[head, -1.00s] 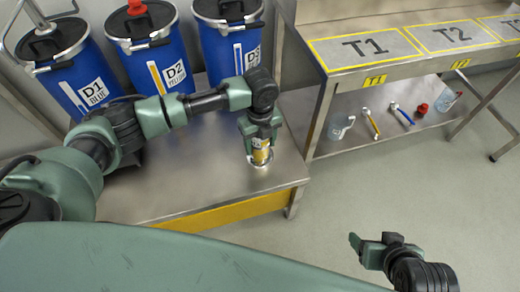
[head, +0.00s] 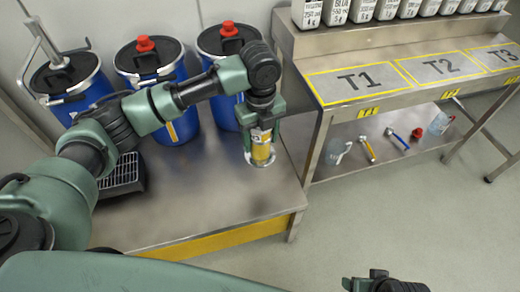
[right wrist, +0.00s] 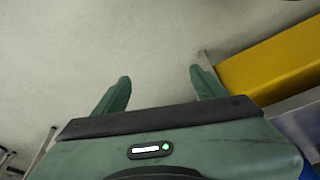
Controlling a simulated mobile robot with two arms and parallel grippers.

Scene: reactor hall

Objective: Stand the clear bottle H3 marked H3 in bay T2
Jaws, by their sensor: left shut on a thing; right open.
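My left gripper (head: 262,128) is shut on a clear bottle with yellow in its lower part (head: 261,152). The bottle is upright over the front right of the steel bench (head: 190,210); I cannot tell whether its base touches. Its marking is too small to read. Bay T2 (head: 440,67) is an empty yellow-outlined rectangle on the steel table (head: 330,110) at right, between T1 (head: 355,82) and T3 (head: 500,56). My right gripper (right wrist: 158,80) is open and empty over the floor; only part of it shows at the head view's bottom edge (head: 362,284).
Blue drums (head: 175,115) stand along the back of the bench, beside a black grate (head: 122,175). Several labelled containers (head: 362,10) line the raised shelf behind the bays. Tools and a clear vessel (head: 336,152) lie on the lower shelf. The floor (head: 400,215) in front is clear.

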